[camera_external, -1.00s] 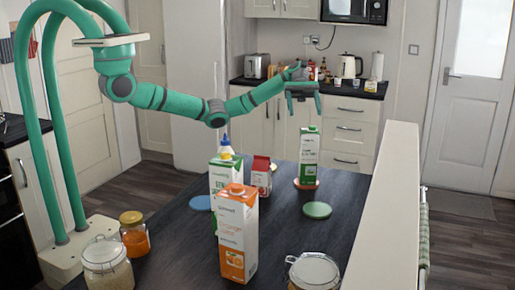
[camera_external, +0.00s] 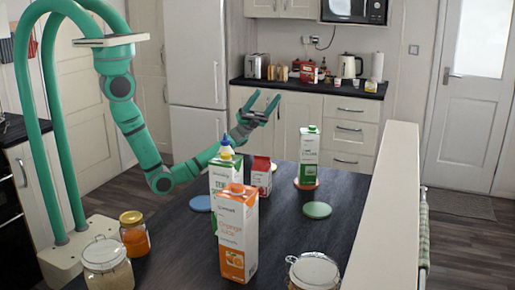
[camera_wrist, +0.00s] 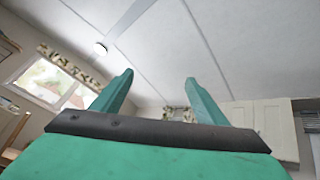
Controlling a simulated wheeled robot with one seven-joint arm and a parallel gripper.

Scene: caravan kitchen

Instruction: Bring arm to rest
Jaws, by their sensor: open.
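My gripper (camera_external: 262,104) is open and empty. In the external view it is raised above the far left part of the dark table, with its fingers pointing up. My green arm is folded, with its elbow low beside the table's left side. In the wrist view the two green fingers of my gripper (camera_wrist: 158,95) stand apart with only the ceiling and far wall between them.
On the dark table (camera_external: 292,262) stand an orange juice carton (camera_external: 238,235), a carton with a green label (camera_external: 308,158), a small red carton (camera_external: 261,175), and jars (camera_external: 134,235). A pale partition (camera_external: 383,200) edges the table's right side.

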